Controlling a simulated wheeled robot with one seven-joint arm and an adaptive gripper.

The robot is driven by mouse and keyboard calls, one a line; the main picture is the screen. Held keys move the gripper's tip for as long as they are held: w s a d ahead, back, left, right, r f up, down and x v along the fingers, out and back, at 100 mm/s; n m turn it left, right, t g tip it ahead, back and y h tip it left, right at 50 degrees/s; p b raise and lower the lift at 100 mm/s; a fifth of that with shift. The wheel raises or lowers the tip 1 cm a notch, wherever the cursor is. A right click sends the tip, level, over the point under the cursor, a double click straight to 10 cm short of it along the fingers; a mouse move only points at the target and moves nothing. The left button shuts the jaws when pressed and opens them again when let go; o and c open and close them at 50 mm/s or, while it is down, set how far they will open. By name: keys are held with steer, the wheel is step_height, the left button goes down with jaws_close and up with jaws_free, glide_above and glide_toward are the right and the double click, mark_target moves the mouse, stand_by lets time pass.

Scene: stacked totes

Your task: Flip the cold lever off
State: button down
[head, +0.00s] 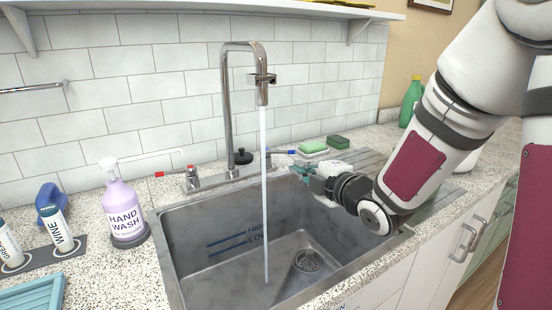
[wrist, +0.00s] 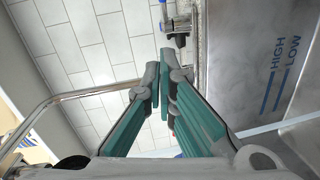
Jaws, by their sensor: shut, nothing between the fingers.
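The cold lever (head: 281,152) has a blue grip and sticks out to the right of its valve, behind the sink, in the head view. The tall chrome faucet (head: 228,100) stands to its left, and a water stream (head: 265,190) falls from its spout into the sink. My gripper (head: 299,169) is shut and empty, its teal fingers just in front of the blue grip and slightly to the right. I cannot tell whether they touch.
The red-gripped lever (head: 175,173) is left of the faucet. A hand wash bottle (head: 122,205) stands left of the steel sink (head: 190,255). Sponges (head: 313,147) lie behind the right side, with a green bottle (head: 410,100) farther back. The tiled wall (head: 130,80) bounds the counter.

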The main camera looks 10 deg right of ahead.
stand_by(0.3)
glide_toward(278, 153)
steer(key=w+a, duration=0.3)
steer(key=shift+w+d+r+b, duration=0.15)
steer(key=shift+w+d+b, duration=0.3)
steer(key=shift+w, duration=0.5)
